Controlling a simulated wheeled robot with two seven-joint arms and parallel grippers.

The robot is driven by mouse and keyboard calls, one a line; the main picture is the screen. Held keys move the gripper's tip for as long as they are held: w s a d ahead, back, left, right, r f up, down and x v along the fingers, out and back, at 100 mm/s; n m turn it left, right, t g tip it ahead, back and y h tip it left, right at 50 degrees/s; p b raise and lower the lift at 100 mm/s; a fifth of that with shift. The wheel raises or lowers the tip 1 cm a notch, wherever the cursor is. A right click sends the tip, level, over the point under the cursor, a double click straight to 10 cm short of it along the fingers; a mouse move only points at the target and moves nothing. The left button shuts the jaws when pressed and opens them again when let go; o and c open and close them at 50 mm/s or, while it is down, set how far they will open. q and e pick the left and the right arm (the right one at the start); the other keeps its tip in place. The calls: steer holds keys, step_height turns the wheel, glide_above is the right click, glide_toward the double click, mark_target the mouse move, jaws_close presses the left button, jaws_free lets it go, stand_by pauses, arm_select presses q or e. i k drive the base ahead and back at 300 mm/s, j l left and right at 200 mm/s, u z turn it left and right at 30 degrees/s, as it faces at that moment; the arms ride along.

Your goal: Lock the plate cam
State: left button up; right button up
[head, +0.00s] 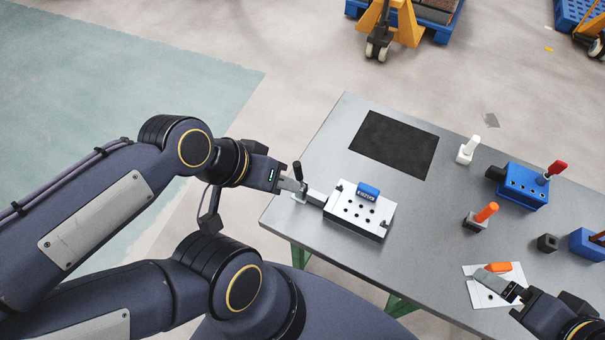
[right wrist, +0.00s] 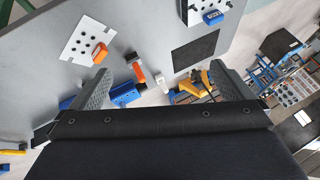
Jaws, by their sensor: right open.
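A white plate block with holes (head: 352,216) lies near the table's left edge, with a blue cam handle (head: 368,191) on its far side. A lever with a black knob (head: 297,170) stands at the block's left end. My left gripper (head: 296,186) is at this lever; whether its fingers are shut on it cannot be told. A second white plate (head: 481,296) with an orange handle (head: 498,267) lies at the front right. My right gripper (head: 497,284) is over this plate. The right wrist view shows its fingers (right wrist: 160,69) spread wide and nothing between them.
A black mat (head: 395,144) lies at the back left of the grey table (head: 330,150). To the right stand a white toggle piece (head: 466,151), an orange-handled clamp (head: 481,217), a blue block with a red handle (head: 524,186) and a dark cube (head: 547,243). The middle is clear.

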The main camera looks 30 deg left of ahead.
mark_target(297, 165)
steer(key=j, duration=1.85)
